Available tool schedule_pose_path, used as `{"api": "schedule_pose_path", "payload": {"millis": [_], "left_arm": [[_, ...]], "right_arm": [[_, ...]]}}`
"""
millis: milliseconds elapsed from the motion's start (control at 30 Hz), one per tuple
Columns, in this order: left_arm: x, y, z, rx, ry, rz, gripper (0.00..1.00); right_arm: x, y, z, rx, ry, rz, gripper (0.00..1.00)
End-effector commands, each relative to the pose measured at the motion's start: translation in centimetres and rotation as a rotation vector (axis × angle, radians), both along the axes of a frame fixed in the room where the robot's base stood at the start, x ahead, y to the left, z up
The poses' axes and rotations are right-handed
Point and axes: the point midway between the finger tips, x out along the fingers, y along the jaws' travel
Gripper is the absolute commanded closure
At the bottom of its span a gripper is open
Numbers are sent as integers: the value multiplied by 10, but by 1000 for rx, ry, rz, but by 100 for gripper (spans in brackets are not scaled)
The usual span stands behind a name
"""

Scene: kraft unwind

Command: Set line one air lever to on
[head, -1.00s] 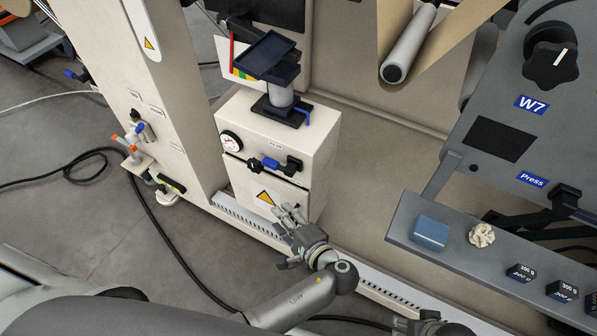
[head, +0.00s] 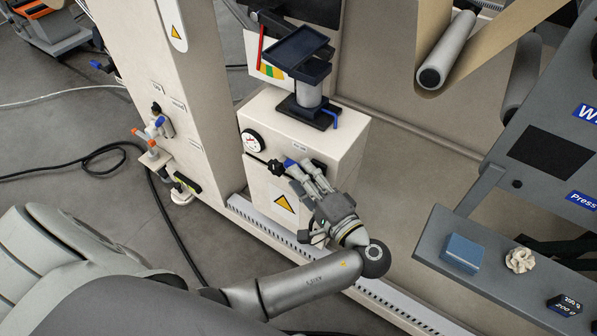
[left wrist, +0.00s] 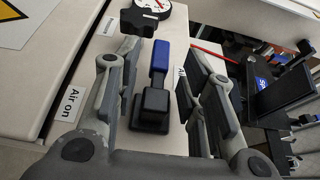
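The air lever has a blue handle (head: 290,163) and sits on the front of the beige cabinet (head: 345,150). In the left wrist view its blue handle (left wrist: 159,62) points up the picture from a black base (left wrist: 152,110), toward a black knob and the gauge. An "Air on" label (left wrist: 72,105) is left of it; a label on the right is partly hidden. My left gripper (head: 308,170) is in front of the lever. In the left wrist view its open fingers (left wrist: 158,85) stand either side of the lever, with gaps to it. My right gripper is not in view.
A black knob (left wrist: 138,22) and a pressure gauge (head: 252,141) are close by the lever. A dark tray on a post (head: 298,50) stands on the cabinet. A grey shelf (head: 440,225) with a blue block (head: 462,253) is at right.

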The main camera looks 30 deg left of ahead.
Motion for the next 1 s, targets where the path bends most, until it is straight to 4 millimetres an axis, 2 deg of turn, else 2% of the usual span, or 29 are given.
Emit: {"api": "schedule_pose_path", "payload": {"millis": [200, 500, 567, 800, 1000], "left_arm": [[10, 19, -1, -1, 0, -1, 62], [11, 21, 0, -1, 0, -1, 62], [11, 21, 0, -1, 0, -1, 68], [11, 21, -1, -1, 2, -1, 98], [11, 21, -1, -1, 2, -1, 100]], "right_arm": [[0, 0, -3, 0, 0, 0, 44], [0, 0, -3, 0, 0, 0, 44], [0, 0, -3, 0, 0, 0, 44], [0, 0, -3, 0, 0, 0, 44], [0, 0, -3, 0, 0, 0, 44]]}}
